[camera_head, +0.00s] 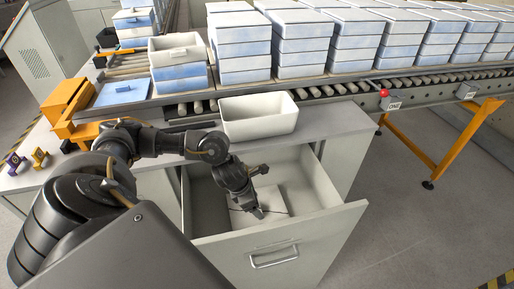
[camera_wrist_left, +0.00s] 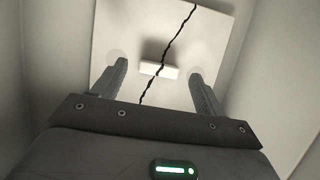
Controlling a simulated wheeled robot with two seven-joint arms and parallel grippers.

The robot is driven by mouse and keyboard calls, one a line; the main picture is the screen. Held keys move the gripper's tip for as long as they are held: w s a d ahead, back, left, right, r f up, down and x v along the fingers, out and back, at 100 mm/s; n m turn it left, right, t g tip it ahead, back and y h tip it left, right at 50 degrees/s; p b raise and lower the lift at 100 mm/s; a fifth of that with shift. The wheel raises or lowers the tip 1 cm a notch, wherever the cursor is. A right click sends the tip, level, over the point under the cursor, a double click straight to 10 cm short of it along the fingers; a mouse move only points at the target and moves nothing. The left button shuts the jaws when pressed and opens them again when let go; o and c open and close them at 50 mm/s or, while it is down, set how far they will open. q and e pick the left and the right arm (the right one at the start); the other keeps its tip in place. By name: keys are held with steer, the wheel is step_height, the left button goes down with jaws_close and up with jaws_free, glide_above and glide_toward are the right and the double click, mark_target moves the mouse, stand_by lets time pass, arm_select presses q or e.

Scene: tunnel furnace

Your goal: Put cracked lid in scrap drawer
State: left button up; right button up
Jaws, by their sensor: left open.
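The cracked lid (camera_wrist_left: 215,50) is a pale square plate with a dark jagged crack across it and a small raised handle (camera_wrist_left: 158,70) in its middle. It lies inside the open scrap drawer (camera_head: 318,190); in the head view the lid (camera_head: 273,201) shows partly behind my gripper. My left gripper (camera_head: 260,212) reaches down into the drawer above the lid. In the left wrist view its two fingers (camera_wrist_left: 158,72) are spread apart, one to each side of the handle, and nothing is between them that I can see gripped. My right gripper is not in view.
An empty white bin (camera_head: 259,117) stands on the counter behind the drawer. Stacks of blue-and-white boxes (camera_head: 300,45) fill the roller conveyor at the back. A blue lid (camera_head: 122,91) lies near an orange fixture (camera_head: 75,115) at left. The drawer walls surround my gripper.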

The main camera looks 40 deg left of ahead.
arm_select(q)
steer(key=v, duration=1)
steer(key=shift+p, duration=0.3)
